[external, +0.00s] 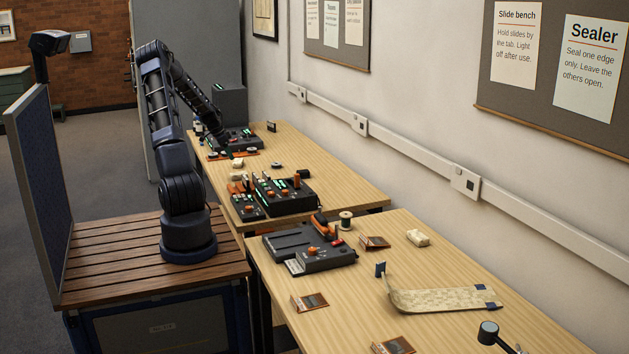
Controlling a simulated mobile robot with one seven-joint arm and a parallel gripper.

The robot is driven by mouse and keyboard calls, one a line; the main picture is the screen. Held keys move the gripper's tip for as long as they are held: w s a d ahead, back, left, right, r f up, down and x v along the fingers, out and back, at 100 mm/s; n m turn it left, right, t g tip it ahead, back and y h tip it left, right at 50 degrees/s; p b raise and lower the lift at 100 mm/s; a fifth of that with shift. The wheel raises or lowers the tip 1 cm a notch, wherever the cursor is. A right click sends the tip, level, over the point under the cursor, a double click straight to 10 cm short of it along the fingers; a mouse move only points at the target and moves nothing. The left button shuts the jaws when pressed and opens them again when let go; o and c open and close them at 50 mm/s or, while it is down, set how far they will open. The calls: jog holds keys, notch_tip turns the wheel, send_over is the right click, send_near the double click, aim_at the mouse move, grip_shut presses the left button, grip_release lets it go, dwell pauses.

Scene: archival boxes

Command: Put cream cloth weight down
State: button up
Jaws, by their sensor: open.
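My arm reaches over the far bench, and my gripper (229,152) is small and dark at its end, low over the bench top. It is open. A small cream object (237,163), possibly a cloth weight, lies on the bench just below the gripper. Whether the fingers touch it is too small to tell. Another pale piece (237,175) lies just in front of it. A cream cloth-like block (418,238) lies on the near bench, well away from my gripper. I cannot tell which of these is the task's weight.
Dark devices with orange parts (284,196) stand close in front of the gripper, and another (236,140) stands behind it. A larger device (311,248), a spool (346,220) and a cream strip (440,300) are on the near bench.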

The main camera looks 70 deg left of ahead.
jog(key=w+d+r+g, duration=0.1)
jog(key=w+d+r, duration=0.4)
jog(key=d, duration=0.5)
jog(key=w+d+r+m+g+y, duration=0.1)
jog(key=w+d+r, duration=0.45)
jog(key=d, duration=0.35)
jog(key=w+d+r, duration=0.4)
jog(key=d+r, duration=0.2)
jog(key=d, duration=0.4)
jog(key=s+d+r, duration=0.1)
jog(key=d+r, duration=0.3)
jog(key=d, duration=0.5)
jog(key=s+d+r, duration=0.1)
jog(key=d+r, duration=0.3)
jog(key=d, duration=0.5)
jog(key=s+d+r+n+t+h, duration=0.1)
jog(key=s+d+r+t, duration=0.1)
jog(key=s+d, duration=1.6)
jog(key=shift+d+r, duration=0.55)
jog(key=shift+d, duration=0.25)
